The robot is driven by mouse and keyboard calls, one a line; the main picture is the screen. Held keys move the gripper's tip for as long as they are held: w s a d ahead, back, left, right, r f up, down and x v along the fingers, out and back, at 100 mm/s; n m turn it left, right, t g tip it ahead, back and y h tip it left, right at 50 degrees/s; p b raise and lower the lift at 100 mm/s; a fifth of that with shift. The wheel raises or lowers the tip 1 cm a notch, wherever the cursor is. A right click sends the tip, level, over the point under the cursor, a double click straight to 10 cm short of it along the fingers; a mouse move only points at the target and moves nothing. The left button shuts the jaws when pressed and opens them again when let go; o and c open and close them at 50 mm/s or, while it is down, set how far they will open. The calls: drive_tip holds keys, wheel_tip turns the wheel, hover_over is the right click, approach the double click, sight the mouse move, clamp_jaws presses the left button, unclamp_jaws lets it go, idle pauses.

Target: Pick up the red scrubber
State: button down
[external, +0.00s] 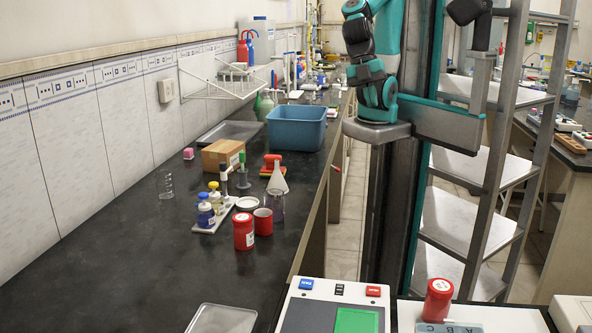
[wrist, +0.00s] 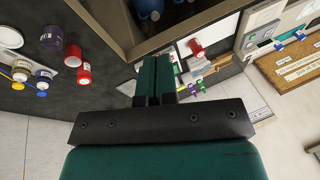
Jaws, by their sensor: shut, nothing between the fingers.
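A small red block-like thing with a raised top, which looks like the red scrubber (external: 271,165), lies on the dark bench behind the white funnel, beside the cardboard box. I cannot pick it out in the wrist view. My gripper (wrist: 155,62) is shut and empty in the wrist view, its two dark green fingers together. In the external view my arm is folded high at the right of the bench, well away from the scrubber, and the fingers cannot be made out there.
A blue bin (external: 296,130) stands behind the scrubber and a cardboard box (external: 222,154) to its left. The funnel (external: 278,178), a red jar (external: 243,232) and a rack of bottles (external: 205,215) stand nearer. The bench's left front is clear. A shelf rack (external: 470,215) stands right.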

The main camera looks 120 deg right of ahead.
drive_tip(key=c, duration=1.8)
unclamp_jaws()
drive_tip(key=shift+c, duration=0.2)
drive_tip(key=o, duration=1.8)
